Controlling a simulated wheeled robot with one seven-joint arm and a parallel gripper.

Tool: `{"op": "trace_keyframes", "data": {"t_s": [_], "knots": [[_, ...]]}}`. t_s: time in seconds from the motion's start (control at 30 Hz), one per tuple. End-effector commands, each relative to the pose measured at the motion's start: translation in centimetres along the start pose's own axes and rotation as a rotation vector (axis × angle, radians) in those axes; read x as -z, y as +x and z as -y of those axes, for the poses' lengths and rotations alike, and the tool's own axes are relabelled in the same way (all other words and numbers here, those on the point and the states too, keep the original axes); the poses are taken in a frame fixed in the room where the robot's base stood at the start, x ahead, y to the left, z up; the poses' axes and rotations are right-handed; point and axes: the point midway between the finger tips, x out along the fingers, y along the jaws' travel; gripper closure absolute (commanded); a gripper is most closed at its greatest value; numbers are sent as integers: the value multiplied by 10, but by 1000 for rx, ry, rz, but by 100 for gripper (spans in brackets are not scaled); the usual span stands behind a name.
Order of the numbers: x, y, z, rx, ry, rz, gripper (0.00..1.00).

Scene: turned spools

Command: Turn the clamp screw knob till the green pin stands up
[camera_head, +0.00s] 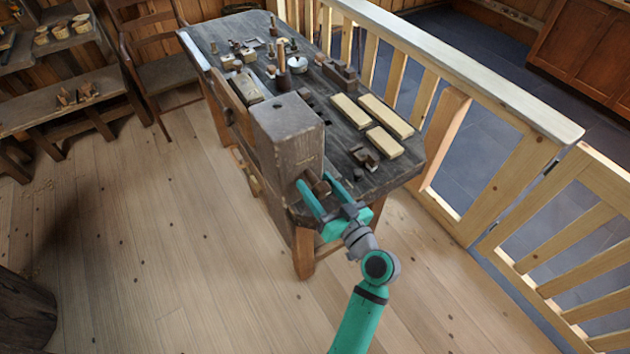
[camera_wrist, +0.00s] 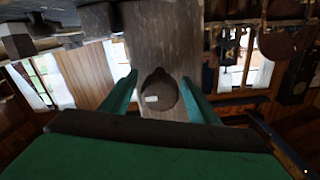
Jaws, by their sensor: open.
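The clamp screw knob (camera_head: 319,186) is a round brown wooden knob on the near end of a grey-brown wooden block (camera_head: 287,125) at the bench's corner. In the wrist view the knob (camera_wrist: 163,88) shows end-on with a small pale mark on its face. My gripper (camera_head: 314,179) is open, with one teal finger on each side of the knob. In the wrist view gaps show between the fingers (camera_wrist: 158,76) and the knob. I cannot make out a green pin in either view.
The workbench (camera_head: 334,125) carries several pale wooden boards (camera_head: 385,141), a dark small block and turned pieces further back. A wooden railing (camera_head: 455,65) runs along its right side. A chair (camera_head: 160,60) and shelves stand at the left.

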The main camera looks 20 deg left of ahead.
Motion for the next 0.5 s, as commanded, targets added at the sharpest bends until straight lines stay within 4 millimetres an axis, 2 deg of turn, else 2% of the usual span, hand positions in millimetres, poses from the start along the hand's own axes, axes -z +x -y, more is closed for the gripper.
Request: {"op": "trace_keyframes", "data": {"t_s": [0.2, 0.5], "knots": [[0, 16, 0, -1, 1, 0, 45], [0, 17, 0, -2, 1, 0, 45]]}}
